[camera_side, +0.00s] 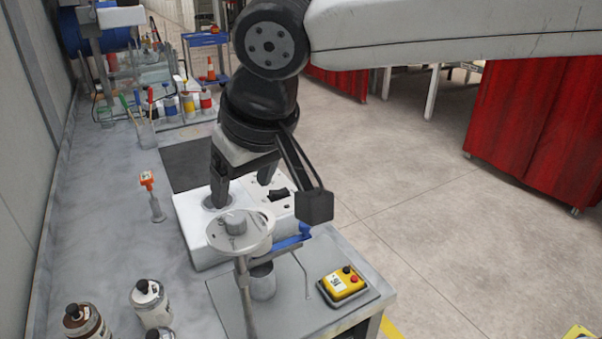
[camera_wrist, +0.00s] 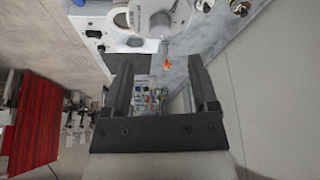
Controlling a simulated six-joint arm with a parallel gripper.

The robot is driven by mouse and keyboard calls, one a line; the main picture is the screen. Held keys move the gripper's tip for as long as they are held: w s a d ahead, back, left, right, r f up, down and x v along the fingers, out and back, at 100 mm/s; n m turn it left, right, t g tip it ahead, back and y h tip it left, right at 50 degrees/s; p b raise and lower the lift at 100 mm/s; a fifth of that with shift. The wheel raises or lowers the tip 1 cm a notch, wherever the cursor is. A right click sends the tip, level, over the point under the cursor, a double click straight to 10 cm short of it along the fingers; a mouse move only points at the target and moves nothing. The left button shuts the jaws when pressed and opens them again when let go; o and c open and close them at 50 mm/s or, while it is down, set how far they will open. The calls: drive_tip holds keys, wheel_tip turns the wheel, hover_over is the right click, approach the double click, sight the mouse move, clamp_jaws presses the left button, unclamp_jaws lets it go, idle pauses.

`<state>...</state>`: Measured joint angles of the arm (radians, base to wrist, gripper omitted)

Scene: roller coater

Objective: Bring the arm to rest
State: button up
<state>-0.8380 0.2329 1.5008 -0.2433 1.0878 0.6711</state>
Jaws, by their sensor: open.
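My gripper (camera_side: 242,190) points down over the white machine housing (camera_side: 192,222) on the grey bench in the side view. Its two fingers are spread apart. In the wrist view, my gripper (camera_wrist: 161,68) shows two dark fingers wide apart with nothing between them. From the side view I cannot tell whether the fingertips touch the housing or hang just above it.
A round metal disc with a knob (camera_side: 236,223) stands in front of the housing, with a metal cup (camera_side: 263,282) near it. A yellow control box (camera_side: 342,283) sits at the bench's right corner. Bottles (camera_side: 151,303) stand front left; an orange-topped tool (camera_side: 148,182) stands left.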

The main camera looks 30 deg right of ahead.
drive_tip(key=shift+s+r, duration=0.2)
drive_tip(key=shift+r, duration=0.25)
drive_tip(key=w+d+f+m+g, duration=0.1)
drive_tip(key=d+f, duration=0.6)
drive_tip(key=d, duration=0.2)
drive_tip(key=w+d+f, duration=0.2)
drive_tip(key=d+f, duration=0.4)
drive_tip(key=d, duration=0.3)
drive_tip(key=s+d+f+m, duration=0.1)
drive_tip(key=s+d+f, duration=0.4)
drive_tip(key=d, duration=0.3)
drive_tip(key=s+d+f+h, duration=0.1)
drive_tip(key=s+d+f, duration=0.4)
drive_tip(key=d, duration=0.3)
drive_tip(key=shift+s+d+f+m+g, duration=0.4)
drive_tip(key=shift+f, duration=0.45)
